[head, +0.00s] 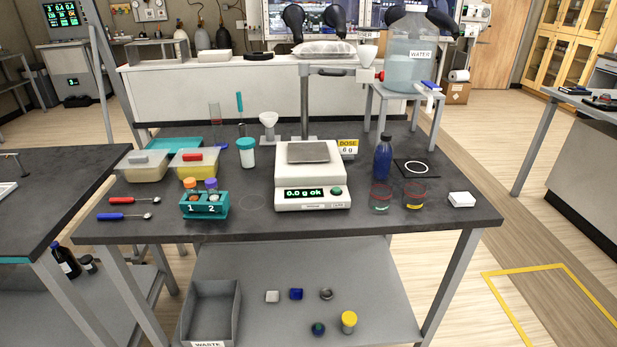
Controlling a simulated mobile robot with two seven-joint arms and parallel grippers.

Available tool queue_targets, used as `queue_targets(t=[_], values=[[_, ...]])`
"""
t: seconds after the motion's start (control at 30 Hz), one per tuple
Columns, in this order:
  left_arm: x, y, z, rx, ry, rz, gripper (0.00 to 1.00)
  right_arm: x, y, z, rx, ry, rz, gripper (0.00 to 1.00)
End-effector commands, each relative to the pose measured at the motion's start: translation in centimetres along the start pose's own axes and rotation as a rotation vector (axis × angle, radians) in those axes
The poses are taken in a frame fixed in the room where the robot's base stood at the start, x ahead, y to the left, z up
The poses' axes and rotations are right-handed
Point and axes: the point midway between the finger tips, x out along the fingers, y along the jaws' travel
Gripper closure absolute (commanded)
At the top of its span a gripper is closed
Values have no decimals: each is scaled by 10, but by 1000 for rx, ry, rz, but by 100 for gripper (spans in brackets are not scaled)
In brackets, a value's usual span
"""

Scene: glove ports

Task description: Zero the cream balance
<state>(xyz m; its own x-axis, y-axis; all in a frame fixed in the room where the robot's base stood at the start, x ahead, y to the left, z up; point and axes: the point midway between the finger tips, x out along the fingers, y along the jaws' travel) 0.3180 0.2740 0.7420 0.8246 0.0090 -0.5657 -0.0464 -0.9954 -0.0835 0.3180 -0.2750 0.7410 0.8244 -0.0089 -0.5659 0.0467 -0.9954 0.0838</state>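The cream balance (312,180) stands near the middle of the dark bench. Its grey square pan (308,152) is bare. Its green display (303,193) appears to read "0.0 g ok". A round green button (337,190) sits to the right of the display on the front face. A yellow and white card (348,148) reading "DOSE 6 g" stands behind the balance on its right. Neither of my grippers shows in the head view.
Left of the balance are a teal rack (205,206) with two capped tubes, a teal-lidded jar (247,153) and two tubs. Right are a blue bottle (382,158), two glass beakers and a white block (461,199). A water carboy (408,62) stands on a raised stand behind.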

Motion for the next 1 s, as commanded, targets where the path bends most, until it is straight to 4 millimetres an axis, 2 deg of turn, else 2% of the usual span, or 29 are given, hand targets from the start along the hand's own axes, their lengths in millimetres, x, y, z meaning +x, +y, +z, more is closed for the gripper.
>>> queue_targets(t=[0.63,0.67,0.93,1.0], values=[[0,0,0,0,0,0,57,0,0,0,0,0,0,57],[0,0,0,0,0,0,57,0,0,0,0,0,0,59],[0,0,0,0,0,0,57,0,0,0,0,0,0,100],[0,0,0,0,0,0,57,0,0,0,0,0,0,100]])
